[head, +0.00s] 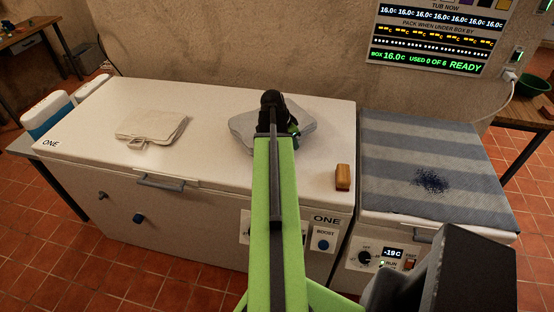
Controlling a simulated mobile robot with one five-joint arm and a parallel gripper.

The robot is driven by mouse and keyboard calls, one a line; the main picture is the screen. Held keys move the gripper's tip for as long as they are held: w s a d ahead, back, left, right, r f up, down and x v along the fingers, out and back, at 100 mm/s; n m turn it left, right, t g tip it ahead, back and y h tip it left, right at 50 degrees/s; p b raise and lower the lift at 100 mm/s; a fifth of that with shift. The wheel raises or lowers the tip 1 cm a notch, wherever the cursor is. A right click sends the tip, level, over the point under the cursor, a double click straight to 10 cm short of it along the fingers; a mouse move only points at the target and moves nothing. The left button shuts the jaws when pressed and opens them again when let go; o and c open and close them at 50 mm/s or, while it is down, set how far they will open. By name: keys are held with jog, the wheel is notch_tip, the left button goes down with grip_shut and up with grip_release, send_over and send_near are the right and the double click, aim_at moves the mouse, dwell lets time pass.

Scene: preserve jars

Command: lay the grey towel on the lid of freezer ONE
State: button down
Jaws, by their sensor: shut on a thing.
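The grey towel (243,127) is folded and shows on both sides of my gripper (285,128), over the right half of the white lid (80,132) of freezer ONE. My gripper is shut on the towel; its fingertips are mostly hidden behind my arm. Part of the towel is hidden too. I cannot tell whether the towel rests on the lid or hangs just above it.
A folded beige cloth (155,127) lies on the lid's left half, and a small wooden block (343,178) near its right end. A second freezer on the right is covered by a striped cloth (400,145) with a dark patch (431,181). Bare lid lies between the cloths.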

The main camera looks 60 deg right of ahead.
jog(key=w+f, duration=0.1)
jog(key=w+a+f+b, duration=0.1)
jog(key=w, duration=0.1)
jog(key=shift+f, duration=0.1)
jog(key=shift+w+a, duration=0.15)
jog(key=shift+w, duration=0.05)
notch_tip(320, 180, down, 4)
jog(key=b, duration=0.4)
jog(key=shift+f, duration=0.2)
jog(key=shift+r, duration=0.2)
jog(key=shift+f, duration=0.15)
jog(key=c, duration=1.5)
grip_release()
